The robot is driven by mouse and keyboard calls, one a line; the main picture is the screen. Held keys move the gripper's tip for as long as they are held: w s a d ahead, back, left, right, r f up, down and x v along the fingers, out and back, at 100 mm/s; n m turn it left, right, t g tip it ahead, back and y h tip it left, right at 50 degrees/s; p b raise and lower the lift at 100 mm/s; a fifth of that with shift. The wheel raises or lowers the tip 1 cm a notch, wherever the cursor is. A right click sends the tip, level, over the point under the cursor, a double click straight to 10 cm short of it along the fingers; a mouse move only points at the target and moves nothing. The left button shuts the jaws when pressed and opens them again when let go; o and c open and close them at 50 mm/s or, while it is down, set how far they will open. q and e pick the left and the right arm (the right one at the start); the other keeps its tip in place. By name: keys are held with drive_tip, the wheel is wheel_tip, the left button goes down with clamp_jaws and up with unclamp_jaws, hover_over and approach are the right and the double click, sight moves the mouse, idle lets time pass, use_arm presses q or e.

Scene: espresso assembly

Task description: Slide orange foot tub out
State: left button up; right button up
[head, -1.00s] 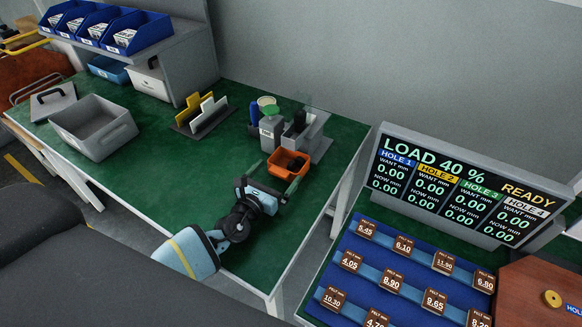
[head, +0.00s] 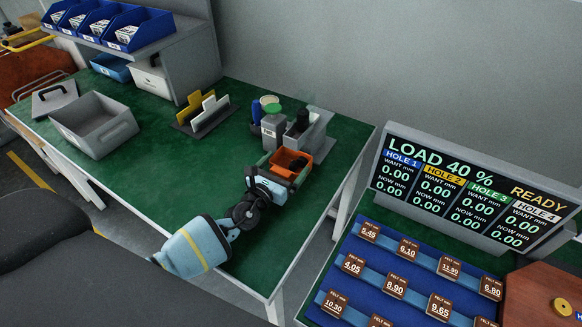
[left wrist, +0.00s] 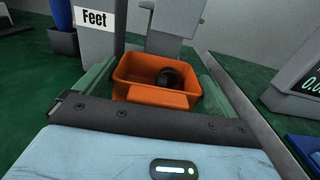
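My left gripper (head: 288,170) is low over the bench at the tub's near side. Its green fingers stand open along the tub's left and right sides. The tub lies between them, and I cannot tell whether they touch it. My right gripper is in neither view.
Grey holders (head: 312,133) with bottles stand close behind the tub. A rack with yellow and white plates (head: 207,115) and a grey bin (head: 95,127) stand to the left. The bench's right edge is close by, with a display (head: 465,188) beyond it. The bench's middle is clear.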

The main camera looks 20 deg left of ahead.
use_arm(q)
drive_tip(key=shift+c, duration=0.5)
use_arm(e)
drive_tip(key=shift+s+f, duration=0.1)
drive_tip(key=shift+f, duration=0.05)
use_arm(q)
drive_tip(key=shift+s, duration=0.15)
drive_tip(key=shift+s+a, duration=0.15)
drive_tip(key=shift+s, duration=0.75)
drive_tip(key=o, duration=0.8)
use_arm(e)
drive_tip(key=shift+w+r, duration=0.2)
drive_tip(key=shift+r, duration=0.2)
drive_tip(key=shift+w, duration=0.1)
use_arm(q)
drive_tip(key=shift+s+a+p, duration=0.1)
drive_tip(key=shift+s+p, duration=0.3)
drive_tip(key=shift+s, duration=0.35)
drive_tip(key=shift+s+a+p, duration=0.15)
drive_tip(key=shift+s, duration=0.95)
drive_tip(key=shift+s+a+p, duration=0.15)
drive_tip(key=shift+s, duration=1.45)
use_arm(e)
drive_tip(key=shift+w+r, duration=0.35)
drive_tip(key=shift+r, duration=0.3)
